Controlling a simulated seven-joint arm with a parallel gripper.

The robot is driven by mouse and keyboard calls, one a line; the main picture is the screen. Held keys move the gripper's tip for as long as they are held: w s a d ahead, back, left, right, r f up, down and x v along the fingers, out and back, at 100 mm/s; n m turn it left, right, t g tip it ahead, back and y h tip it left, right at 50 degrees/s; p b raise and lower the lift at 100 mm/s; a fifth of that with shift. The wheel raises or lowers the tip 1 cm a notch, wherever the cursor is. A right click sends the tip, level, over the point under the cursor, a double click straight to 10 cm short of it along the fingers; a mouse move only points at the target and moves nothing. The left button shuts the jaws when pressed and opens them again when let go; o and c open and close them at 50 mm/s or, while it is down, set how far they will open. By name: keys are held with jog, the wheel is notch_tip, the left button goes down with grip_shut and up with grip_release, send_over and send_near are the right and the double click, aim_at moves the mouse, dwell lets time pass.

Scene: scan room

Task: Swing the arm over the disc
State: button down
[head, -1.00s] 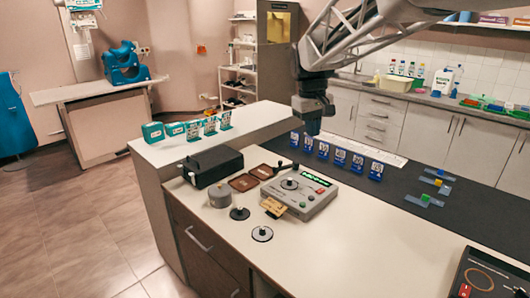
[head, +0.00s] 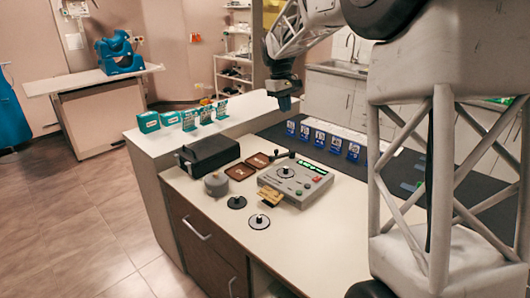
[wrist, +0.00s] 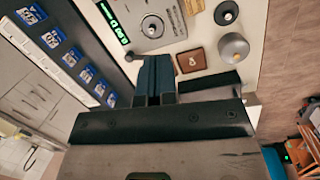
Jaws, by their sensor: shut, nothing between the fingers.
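A grey device (head: 300,186) with a lit green display stands on the white counter. A round metal disc (head: 286,171) with a dark knob sits on its top; the disc also shows in the wrist view (wrist: 152,27). A small dark arm with a black knob (head: 291,154) lies at the device's back edge, beside the disc as far as I can tell. My gripper (head: 285,104) hangs above the counter, behind the device and apart from it. In the wrist view its dark fingers (wrist: 154,68) are shut with nothing between them, pointing towards the device's edge.
Two loose discs (head: 259,221) lie in front. Blue cards (head: 321,140) stand in a row behind.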

jog(key=w+a+f+n, duration=0.1)
jog(key=w+a+f, duration=0.3)
jog(key=w+f, duration=0.2)
jog(key=w+a+f+n+g+h, duration=0.1)
jog(key=w+a+f, duration=0.3)
jog(key=w+f, duration=0.3)
jog(key=w+a+f+n, duration=0.1)
jog(key=w+a+f, duration=0.3)
jog(key=w, duration=0.8)
notch_tip(320, 180, down, 3)
jog(key=shift+w+r+n+g+h, duration=0.15)
jog(key=shift+w+n+g+h, duration=0.05)
jog(key=shift+n+g+h, duration=0.2)
jog(key=shift+d, duration=0.1)
jog(key=x, duration=0.3)
jog(key=s+d+x, duration=0.1)
jog(key=x, duration=0.7)
jog(key=shift+s+d+r, duration=0.15)
jog(key=shift+d+r, duration=0.05)
jog(key=shift+r, duration=0.2)
jog(key=shift+s+d, duration=0.5)
jog(key=shift+d, duration=0.15)
